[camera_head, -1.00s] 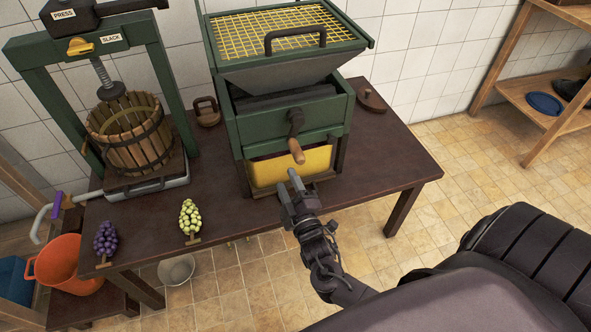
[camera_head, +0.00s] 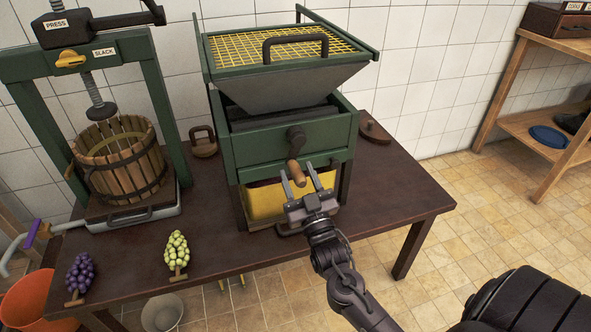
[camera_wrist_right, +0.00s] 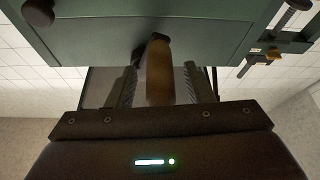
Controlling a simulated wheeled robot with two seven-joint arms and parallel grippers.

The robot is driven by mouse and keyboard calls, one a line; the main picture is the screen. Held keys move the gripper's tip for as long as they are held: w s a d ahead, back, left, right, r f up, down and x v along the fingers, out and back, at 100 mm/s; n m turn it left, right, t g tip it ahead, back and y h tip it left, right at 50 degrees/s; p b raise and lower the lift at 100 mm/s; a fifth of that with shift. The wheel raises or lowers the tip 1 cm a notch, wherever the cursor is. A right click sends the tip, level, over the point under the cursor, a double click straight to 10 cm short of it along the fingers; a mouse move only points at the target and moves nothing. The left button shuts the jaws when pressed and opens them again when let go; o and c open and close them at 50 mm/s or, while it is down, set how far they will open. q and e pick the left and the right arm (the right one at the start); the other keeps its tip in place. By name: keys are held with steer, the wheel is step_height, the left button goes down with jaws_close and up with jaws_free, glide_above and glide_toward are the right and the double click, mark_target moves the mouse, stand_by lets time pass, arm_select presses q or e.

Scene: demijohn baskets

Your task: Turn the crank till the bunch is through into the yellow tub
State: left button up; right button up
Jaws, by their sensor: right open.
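The green crusher (camera_head: 285,150) stands on the dark table with its yellow grid lid (camera_head: 280,47) down over the hopper. The yellow tub (camera_head: 264,203) sits under the crusher, partly hidden by my arm. My right gripper (camera_head: 308,172) is open at the handle. In the right wrist view the handle (camera_wrist_right: 158,72) stands between the two spread fingers. No bunch shows inside the hopper or tub. My left gripper is out of view.
Purple grapes (camera_head: 80,274) and green grapes (camera_head: 177,252) lie at the table's front left. A basket press (camera_head: 120,160) stands at the left. An orange bucket (camera_head: 28,303) and a pale bowl (camera_head: 162,313) are below. The table's right end is mostly bare.

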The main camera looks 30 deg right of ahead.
steer(key=shift+x, duration=1.05)
steer(key=shift+c, duration=0.4)
jaws_close()
